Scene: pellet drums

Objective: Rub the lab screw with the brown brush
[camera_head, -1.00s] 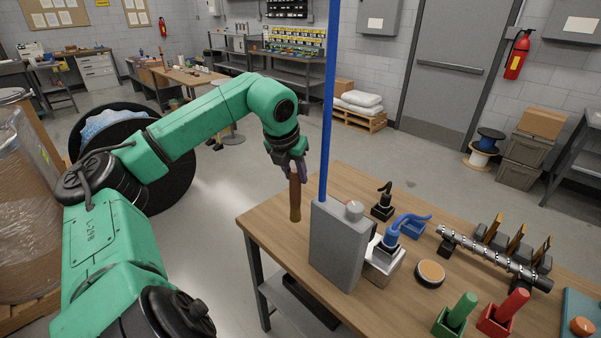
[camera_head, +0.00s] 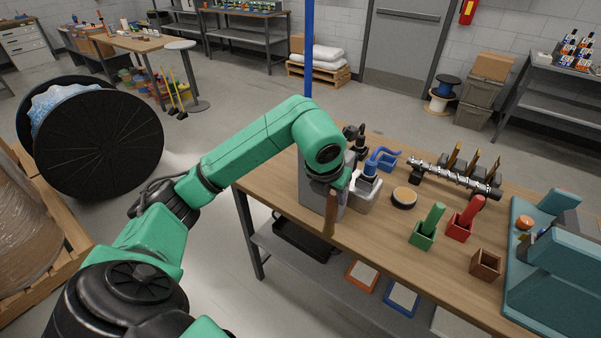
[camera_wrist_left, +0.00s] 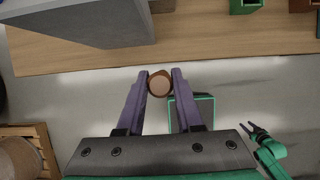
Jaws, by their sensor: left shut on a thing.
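My left gripper (camera_head: 334,188) is shut on the brown brush (camera_head: 329,217), which hangs roughly upright beside the grey box at the workbench's front edge. In the left wrist view the brush's round brown end (camera_wrist_left: 159,84) sits between the two purple fingers (camera_wrist_left: 160,76). The lab screw (camera_head: 455,176), a long silvery shaft with threads, lies on its supports toward the back right of the bench, well apart from the brush. My right gripper (camera_wrist_left: 258,131) shows small in the left wrist view, its fingers seemingly apart and empty.
A green holder (camera_head: 423,236), red holder (camera_head: 459,227) and empty brown holder (camera_head: 486,264) stand on the workbench (camera_head: 385,245). A round tan-topped disc (camera_head: 404,197) lies before the screw.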

